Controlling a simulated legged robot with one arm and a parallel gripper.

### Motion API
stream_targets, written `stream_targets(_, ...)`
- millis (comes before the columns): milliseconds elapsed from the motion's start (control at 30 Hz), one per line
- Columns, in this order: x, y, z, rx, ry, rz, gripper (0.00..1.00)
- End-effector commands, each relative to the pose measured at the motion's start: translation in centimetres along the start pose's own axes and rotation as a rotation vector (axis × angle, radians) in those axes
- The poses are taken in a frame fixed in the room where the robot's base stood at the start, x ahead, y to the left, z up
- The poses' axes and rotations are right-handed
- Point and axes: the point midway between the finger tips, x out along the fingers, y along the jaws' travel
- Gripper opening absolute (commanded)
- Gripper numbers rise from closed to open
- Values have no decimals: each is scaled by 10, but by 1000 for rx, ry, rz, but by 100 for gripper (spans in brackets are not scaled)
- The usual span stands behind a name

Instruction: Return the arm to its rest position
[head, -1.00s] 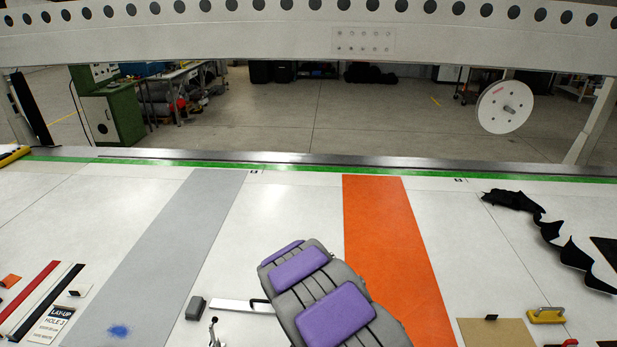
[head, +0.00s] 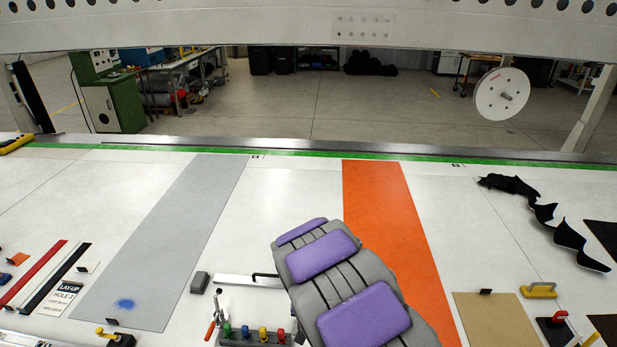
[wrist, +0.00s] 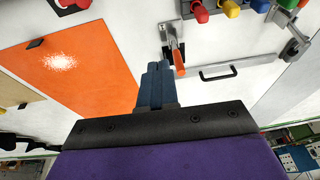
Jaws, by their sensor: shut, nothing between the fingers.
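My gripper (wrist: 155,86) shows in the wrist view with its dark blue fingers closed together and nothing between them. It is over the white table, between an orange strip (wrist: 75,65) and a toggle clamp with an orange handle (wrist: 176,60). How high the fingertips are above the table I cannot tell. In the head view my grey arm with purple pads reaches over the table at the lower middle. The fingers do not show there.
On the table are a grey strip (head: 165,240), an orange strip (head: 395,230), a clamp (head: 216,312), a black crumpled strip (head: 545,218) and a tan sheet (head: 497,318). A white gantry beam (head: 250,25) spans the far side.

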Motion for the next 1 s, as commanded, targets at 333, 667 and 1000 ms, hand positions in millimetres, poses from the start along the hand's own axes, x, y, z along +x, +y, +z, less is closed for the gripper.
stream_targets(333, -42, 34, 34, 7, -87, -43, 0)
stream_targets(667, -88, 72, 108, -10, -205, -62, 0)
stream_targets(1000, -119, 116, 210, -43, -323, -43, 0)
